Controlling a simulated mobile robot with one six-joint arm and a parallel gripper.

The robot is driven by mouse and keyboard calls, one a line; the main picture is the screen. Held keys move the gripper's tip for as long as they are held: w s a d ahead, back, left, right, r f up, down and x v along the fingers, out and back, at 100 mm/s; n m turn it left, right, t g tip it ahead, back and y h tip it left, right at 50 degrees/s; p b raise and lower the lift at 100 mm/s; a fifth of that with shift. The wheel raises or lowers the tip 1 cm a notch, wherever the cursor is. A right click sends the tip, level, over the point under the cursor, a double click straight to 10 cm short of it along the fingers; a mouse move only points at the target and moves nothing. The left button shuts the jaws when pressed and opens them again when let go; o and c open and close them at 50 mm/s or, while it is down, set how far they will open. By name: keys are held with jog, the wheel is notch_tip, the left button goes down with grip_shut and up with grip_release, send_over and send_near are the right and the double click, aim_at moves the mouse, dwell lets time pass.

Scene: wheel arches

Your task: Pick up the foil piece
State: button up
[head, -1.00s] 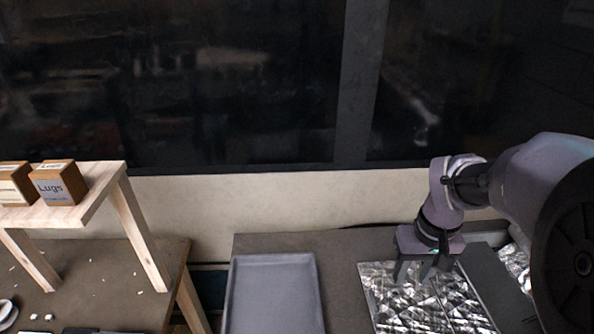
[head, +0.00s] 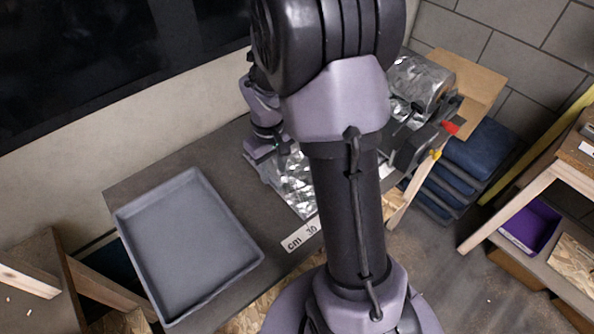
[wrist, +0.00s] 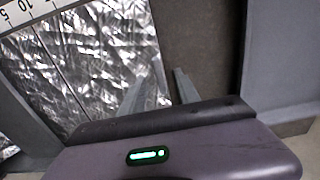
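The foil is a crinkled silver sheet lying flat on the dark bench. In the head view it (head: 298,192) is partly hidden behind my arm. In the wrist view the foil (wrist: 100,50) fills the left and middle, with a thin straight seam across it. My gripper (wrist: 160,72) has its two fingers apart, with nothing seen between them. The left finger shows over the foil near its edge, the right one over bare bench. I cannot tell whether they touch the foil. In the head view my gripper (head: 264,150) is at the foil's far left corner.
A grey empty tray (head: 252,262) lies left of the foil. A ruler marked "cm 30" (head: 300,236) runs along the bench front. A blue stack (head: 480,155) and a purple bin (head: 532,225) are farther right.

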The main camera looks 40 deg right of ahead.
aim_at(275, 181)
notch_tip(275, 181, down, 4)
jog(key=shift+d+f+b, duration=0.1)
jog(key=shift+d+b, duration=0.05)
jog(key=shift+b, duration=0.75)
jog(key=shift+c, duration=0.9)
grip_shut()
jog(key=shift+r, duration=0.2)
notch_tip(275, 181, up, 4)
jog(key=p, duration=0.2)
jog(key=shift+f+p, duration=0.15)
jog(key=shift+p, duration=0.2)
jog(key=s+d+p, duration=0.1)
jog(key=s, duration=0.4)
jog(key=s+d+p, duration=0.1)
jog(key=s+d, duration=0.1)
jog(key=s, duration=0.3)
jog(key=s+d+r+p, duration=0.1)
jog(key=s+d, duration=0.1)
jog(key=s, duration=0.3)
jog(key=shift+s+d+r, duration=0.1)
jog(key=shift+d, duration=0.05)
